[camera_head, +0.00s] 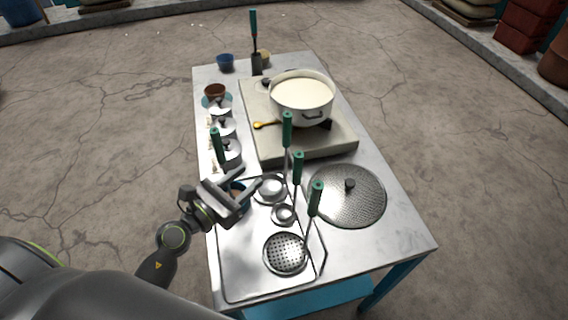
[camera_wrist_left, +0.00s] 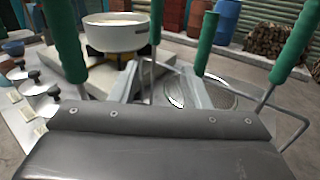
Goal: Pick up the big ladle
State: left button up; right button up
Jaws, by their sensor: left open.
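Several green-handled utensils stand along a rack (camera_head: 228,262) at the table's near end. A larger round-bowled ladle (camera_head: 270,188) has its upright green handle (camera_head: 287,130) behind it; a smaller ladle (camera_head: 284,214) is nearer. Another green handle (camera_head: 217,145) stands at the left, its lower end partly hidden by my left gripper (camera_head: 251,175). That gripper is open and empty, left of the larger ladle, fingers pointing toward it. In the left wrist view a green handle (camera_wrist_left: 155,20) shows beyond the fingers (camera_wrist_left: 162,84). I cannot tell whether its stem lies between them.
A skimmer (camera_head: 285,254) hangs at the near end. A perforated lid (camera_head: 346,196) lies at the right. A white pot (camera_head: 302,98) stands on a stove block (camera_head: 262,140) behind. Small lidded jars (camera_head: 222,128) line the left edge. The table's near right corner is clear.

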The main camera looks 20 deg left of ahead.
pick_arm(q)
jog(key=p, duration=0.2)
send_near(284, 143)
jog(key=x, duration=0.5)
jog(key=shift+w+d+f+p, duration=0.1)
jog(key=shift+w+d+p, duration=0.05)
jog(key=shift+d+p, duration=0.2)
jog(key=shift+w+d, duration=0.1)
jog(key=shift+w, duration=0.25)
jog(key=x, duration=0.4)
jog(key=shift+w+a+p, duration=0.2)
jog(key=shift+p, duration=0.2)
jog(key=shift+w+d, duration=0.1)
jog(key=shift+w, duration=0.25)
pick_arm(e)
jog(key=s+r, duration=0.1)
jog(key=r, duration=0.1)
jog(key=s+a+r, duration=0.1)
jog(key=s, duration=0.1)
jog(key=shift+a+r, duration=0.1)
jog(key=shift+r, duration=0.3)
